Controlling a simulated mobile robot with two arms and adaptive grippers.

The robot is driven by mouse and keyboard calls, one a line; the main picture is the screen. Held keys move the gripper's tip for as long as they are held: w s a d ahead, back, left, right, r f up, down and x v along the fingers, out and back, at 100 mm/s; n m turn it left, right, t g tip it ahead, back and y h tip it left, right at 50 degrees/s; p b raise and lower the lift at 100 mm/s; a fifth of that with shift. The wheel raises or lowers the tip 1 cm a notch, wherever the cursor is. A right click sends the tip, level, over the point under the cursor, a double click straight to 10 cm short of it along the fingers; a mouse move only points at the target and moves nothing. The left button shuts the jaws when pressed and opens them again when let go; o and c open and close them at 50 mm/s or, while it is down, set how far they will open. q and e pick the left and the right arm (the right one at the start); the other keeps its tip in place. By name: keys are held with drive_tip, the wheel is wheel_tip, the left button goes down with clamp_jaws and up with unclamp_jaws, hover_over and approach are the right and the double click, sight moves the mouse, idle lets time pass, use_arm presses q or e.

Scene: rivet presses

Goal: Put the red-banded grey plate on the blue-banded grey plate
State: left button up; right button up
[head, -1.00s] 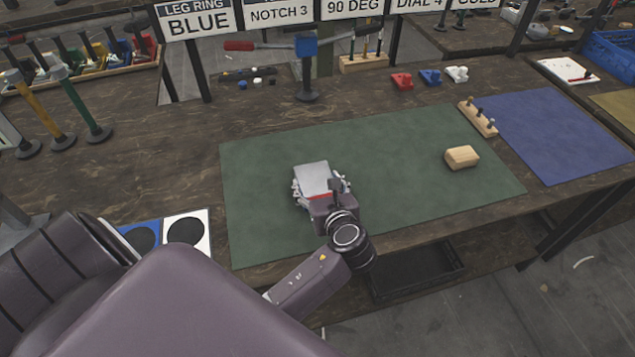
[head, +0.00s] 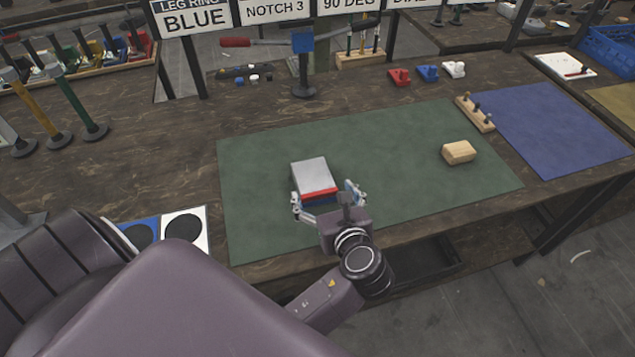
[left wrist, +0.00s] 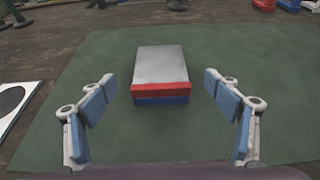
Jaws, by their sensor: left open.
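The red-banded grey plate (head: 313,174) lies on top of the blue-banded grey plate (head: 322,200) on the green mat. In the left wrist view, the red-banded plate (left wrist: 160,68) sits flat, its red edge right above the blue edge of the lower plate (left wrist: 161,101), and the two look closely aligned. My left gripper (head: 328,203) is open, its blue-padded fingers spread wide at the near side of the stack. In the left wrist view the fingers (left wrist: 160,118) stand apart from both plates. My right gripper is not in view.
The green mat (head: 400,140) has free room around the stack. A wooden block (head: 458,152) lies on its right part, near a wooden peg strip (head: 475,113). A blue mat (head: 550,130) is farther right. A blue-topped stand (head: 303,70) is behind.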

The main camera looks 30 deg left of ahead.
use_arm(q)
drive_tip(key=shift+v, duration=2.3)
